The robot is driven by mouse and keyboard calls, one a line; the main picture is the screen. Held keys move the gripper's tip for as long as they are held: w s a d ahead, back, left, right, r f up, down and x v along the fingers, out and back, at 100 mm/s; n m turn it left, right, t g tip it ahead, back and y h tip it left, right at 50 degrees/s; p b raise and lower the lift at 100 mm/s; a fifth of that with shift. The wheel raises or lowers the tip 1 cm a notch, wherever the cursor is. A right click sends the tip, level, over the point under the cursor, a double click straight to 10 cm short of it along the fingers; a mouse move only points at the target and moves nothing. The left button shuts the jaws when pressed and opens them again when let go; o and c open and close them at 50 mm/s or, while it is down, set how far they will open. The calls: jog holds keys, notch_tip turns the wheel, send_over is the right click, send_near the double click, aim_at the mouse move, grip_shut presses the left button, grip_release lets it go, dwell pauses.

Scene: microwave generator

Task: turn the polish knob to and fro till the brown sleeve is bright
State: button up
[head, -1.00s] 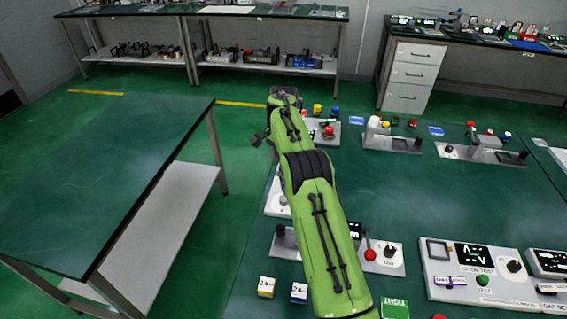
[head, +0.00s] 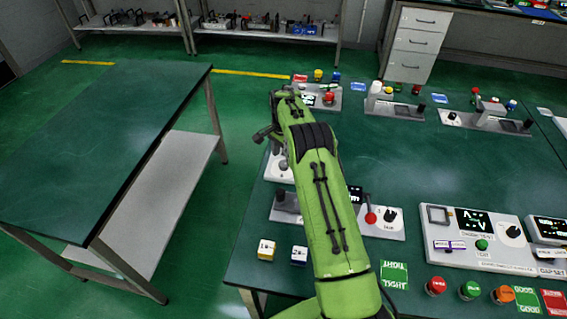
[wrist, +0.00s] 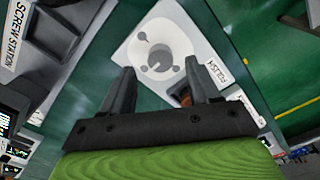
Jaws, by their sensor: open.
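In the wrist view the polish station (wrist: 185,30) is a white plate with a printed POLISH label. A round grey knob (wrist: 160,60) with a dark pointer sits on it. My gripper (wrist: 161,74) is open, with one finger to each side of the knob in the picture and nothing between the jaws. A small brown piece, apparently the sleeve (wrist: 183,94), shows beside the right finger, which partly hides it; its brightness is hard to judge. In the head view the station (head: 279,168) is mostly behind my green arm.
A screw station (wrist: 28,22) lies at upper left in the wrist view. In the head view, two small cubes (head: 266,250) and a lever station (head: 384,222) are near my arm. A tester panel (head: 470,238) stands at right. The bench middle (head: 420,150) is clear.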

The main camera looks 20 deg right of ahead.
aim_at(284, 163)
notch_tip(284, 163, down, 4)
jog(key=shift+r, duration=0.2)
jog(key=c, duration=1)
jog(key=shift+c, duration=0.2)
jog(key=shift+n, duration=0.3)
jog(key=n+b, duration=0.1)
jog(key=n, duration=0.5)
jog(key=shift+r, duration=0.1)
jog(key=n, duration=0.6)
jog(key=shift+d, duration=0.1)
